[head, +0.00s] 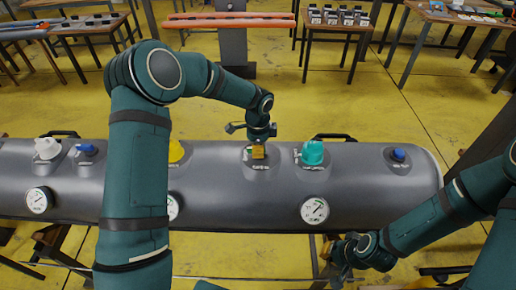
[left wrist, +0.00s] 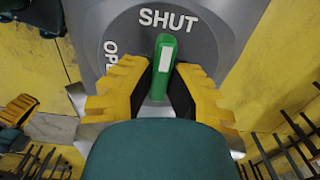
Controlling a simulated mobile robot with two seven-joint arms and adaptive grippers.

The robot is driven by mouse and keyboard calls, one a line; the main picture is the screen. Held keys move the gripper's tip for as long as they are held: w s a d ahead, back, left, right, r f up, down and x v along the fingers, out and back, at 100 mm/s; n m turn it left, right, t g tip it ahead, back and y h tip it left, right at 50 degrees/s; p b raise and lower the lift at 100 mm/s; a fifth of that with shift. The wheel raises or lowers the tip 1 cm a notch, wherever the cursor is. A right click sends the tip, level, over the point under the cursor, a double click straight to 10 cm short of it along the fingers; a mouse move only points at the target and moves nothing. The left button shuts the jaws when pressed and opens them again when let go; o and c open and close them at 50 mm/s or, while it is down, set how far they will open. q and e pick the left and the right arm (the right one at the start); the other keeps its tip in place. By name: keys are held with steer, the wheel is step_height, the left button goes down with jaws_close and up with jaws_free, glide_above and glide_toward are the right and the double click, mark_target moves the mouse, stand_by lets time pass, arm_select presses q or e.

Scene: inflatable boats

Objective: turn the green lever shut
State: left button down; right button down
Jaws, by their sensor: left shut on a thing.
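The green lever (left wrist: 164,62) with a white stripe sits on a round grey plate (left wrist: 120,35) in the left wrist view. Its end points up at the word SHUT; the word OPEN is at the left, partly cut off. My left gripper (left wrist: 160,85) has its yellow fingers on both sides of the lever and is shut on it. In the head view this gripper (head: 258,152) reaches down onto the top of the grey tube. My right gripper (head: 335,258) hangs low in front of the tube, its fingers unclear.
The long grey tube (head: 250,205) carries a teal cap (head: 313,153), a blue cap (head: 398,155), a yellow cap (head: 176,151), a white fitting (head: 46,148) and gauges (head: 314,210). Tables stand behind on the yellow floor.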

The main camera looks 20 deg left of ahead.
arm_select(q)
steer(key=shift+s+f, duration=0.1)
stand_by(0.4)
steer(key=c, duration=0.9)
jaws_free()
steer(key=shift+c, duration=0.2)
step_height(320, 180, up, 12)
